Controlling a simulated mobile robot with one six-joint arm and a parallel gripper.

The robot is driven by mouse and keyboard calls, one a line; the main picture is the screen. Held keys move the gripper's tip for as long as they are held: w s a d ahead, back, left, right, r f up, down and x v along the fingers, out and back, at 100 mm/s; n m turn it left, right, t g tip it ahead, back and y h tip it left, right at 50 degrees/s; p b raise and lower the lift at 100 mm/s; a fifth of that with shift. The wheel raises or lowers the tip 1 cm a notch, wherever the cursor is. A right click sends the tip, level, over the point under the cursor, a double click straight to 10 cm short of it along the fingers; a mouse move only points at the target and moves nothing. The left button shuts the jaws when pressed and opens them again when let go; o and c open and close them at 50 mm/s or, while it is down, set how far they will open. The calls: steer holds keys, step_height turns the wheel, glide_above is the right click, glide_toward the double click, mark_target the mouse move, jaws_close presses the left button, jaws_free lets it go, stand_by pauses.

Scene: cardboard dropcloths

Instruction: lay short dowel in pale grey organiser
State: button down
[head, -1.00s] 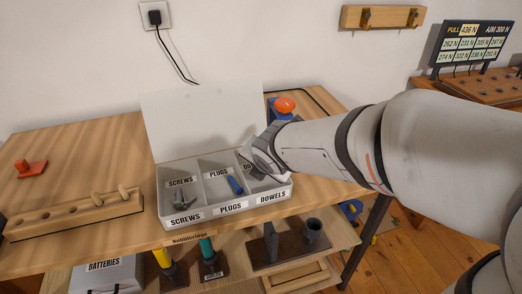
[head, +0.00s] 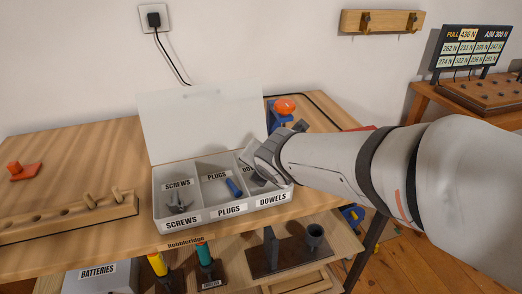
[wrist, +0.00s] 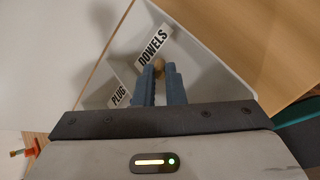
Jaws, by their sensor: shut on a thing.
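The pale grey organiser (head: 160,214) stands on the wooden bench with its lid raised. It has three compartments labelled screws, plugs and dowels. My gripper (head: 256,172) is at the dowels compartment on the right. In the wrist view my gripper (wrist: 160,86) has its two blue-grey fingers nearly together, pointing into that compartment. They are shut on the short dowel (wrist: 158,66), whose tan rounded end shows between the fingertips. The rest of the dowel is hidden by the fingers. I cannot tell whether the dowel touches the compartment floor.
A blue plug (head: 234,187) lies in the plugs compartment and grey screws (head: 179,203) in the screws compartment. A wooden rack with pegs (head: 70,217) lies to the left. The raised lid (head: 205,120) stands behind the compartments. An orange-topped blue object (head: 284,106) is behind my wrist.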

steer(key=c, duration=1.4)
jaws_free()
steer(key=shift+c, duration=0.2)
steer(key=shift+r, duration=0.1)
steer(key=p+v, duration=0.3)
steer(key=v, duration=0.4)
steer(key=shift+s+r, duration=0.15)
steer(key=shift+s, duration=0.15)
